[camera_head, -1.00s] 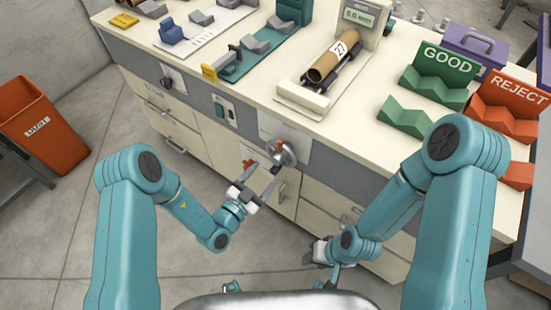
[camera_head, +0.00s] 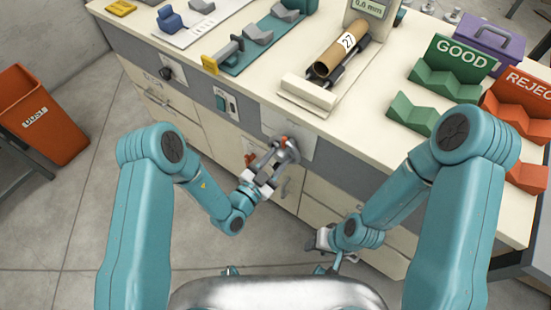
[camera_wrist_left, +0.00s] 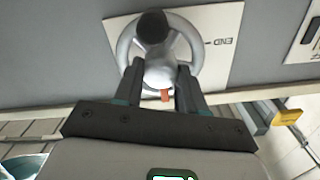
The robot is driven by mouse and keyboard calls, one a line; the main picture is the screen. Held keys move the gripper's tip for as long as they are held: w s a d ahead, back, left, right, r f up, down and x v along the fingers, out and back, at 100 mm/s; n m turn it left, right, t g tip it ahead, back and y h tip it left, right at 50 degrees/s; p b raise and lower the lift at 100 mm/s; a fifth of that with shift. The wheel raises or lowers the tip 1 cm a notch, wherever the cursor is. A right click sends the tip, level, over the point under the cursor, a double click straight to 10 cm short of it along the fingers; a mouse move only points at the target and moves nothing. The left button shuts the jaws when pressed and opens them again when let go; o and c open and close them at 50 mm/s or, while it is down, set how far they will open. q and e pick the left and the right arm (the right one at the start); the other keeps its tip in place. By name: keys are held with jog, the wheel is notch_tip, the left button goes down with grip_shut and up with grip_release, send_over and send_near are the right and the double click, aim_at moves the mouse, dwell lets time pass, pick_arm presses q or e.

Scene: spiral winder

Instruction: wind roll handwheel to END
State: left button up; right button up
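The grey handwheel (camera_head: 291,150) is on a pale plate on the bench's front face. In the left wrist view the wheel (camera_wrist_left: 199,48) shows a dark round knob (camera_wrist_left: 153,27) at its rim, an orange mark (camera_wrist_left: 165,96) at its lower side and the word END (camera_wrist_left: 222,41) on the plate beside it. My left gripper (camera_wrist_left: 160,66) is open, its two fingers apart in front of the wheel's hub. Contact cannot be told. In the head view my left gripper (camera_head: 268,164) partly covers the wheel. My right gripper (camera_head: 322,240) is low before the drawers, its fingers unclear.
A brown roll marked 27 (camera_head: 338,52) lies on a cradle on the bench top. Green GOOD (camera_head: 452,70) and red REJECT (camera_head: 522,100) racks stand at the right. An orange bin (camera_head: 45,120) is at the far left. Drawers lie below the wheel.

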pick_arm(q)
jog(key=shift+c, duration=1)
jog(key=shift+m, duration=0.3)
